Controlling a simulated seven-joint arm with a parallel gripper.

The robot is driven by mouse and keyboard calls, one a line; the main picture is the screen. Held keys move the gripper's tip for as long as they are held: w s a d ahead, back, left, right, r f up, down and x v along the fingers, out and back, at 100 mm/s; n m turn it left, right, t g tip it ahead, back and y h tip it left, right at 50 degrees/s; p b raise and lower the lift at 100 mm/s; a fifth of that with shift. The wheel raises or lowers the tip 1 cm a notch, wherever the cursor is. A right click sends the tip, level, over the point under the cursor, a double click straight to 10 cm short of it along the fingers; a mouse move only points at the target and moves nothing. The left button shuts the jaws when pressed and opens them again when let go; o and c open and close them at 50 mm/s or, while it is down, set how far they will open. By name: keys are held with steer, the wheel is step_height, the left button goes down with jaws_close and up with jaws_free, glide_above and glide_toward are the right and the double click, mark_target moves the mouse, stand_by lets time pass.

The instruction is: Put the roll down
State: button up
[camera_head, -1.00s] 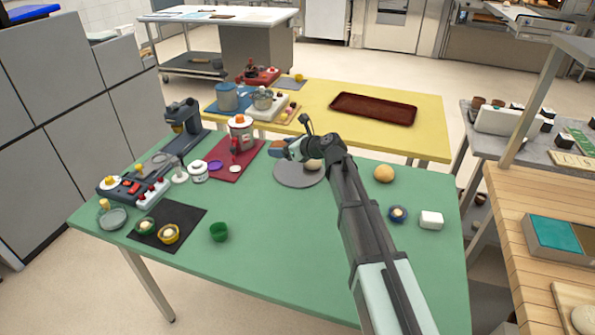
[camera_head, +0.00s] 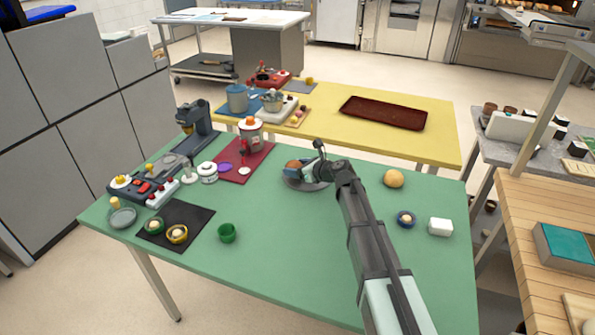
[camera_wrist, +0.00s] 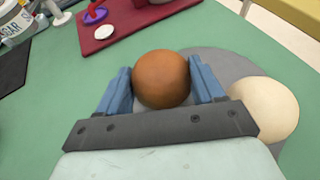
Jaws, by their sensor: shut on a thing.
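My gripper (camera_wrist: 161,82) is shut on a round brown roll (camera_wrist: 161,78), with one blue finger on each side of it. In the head view my gripper (camera_head: 303,168) is low over a round grey mat (camera_head: 310,187) on the green table, and the roll (camera_head: 292,164) shows at its left. The mat (camera_wrist: 213,62) also shows behind and right of the roll in the wrist view. A pale round ball (camera_wrist: 264,108) sits on the mat to the right of the right finger. I cannot tell whether the roll touches the mat.
A maroon mat (camera_head: 236,172) with a jar lies left of the grey mat. The green table (camera_head: 300,250) is clear in front.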

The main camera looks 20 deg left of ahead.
steer(key=shift+f, duration=0.6)
steer(key=shift+f, duration=0.15)
steer(key=o, duration=1)
steer(key=shift+s+d+r, duration=0.15)
steer(key=shift+d+r, duration=0.05)
steer(key=shift+r, duration=0.05)
steer(key=v, duration=1.1)
steer(key=shift+s+d, duration=0.1)
steer(key=shift+d, duration=0.1)
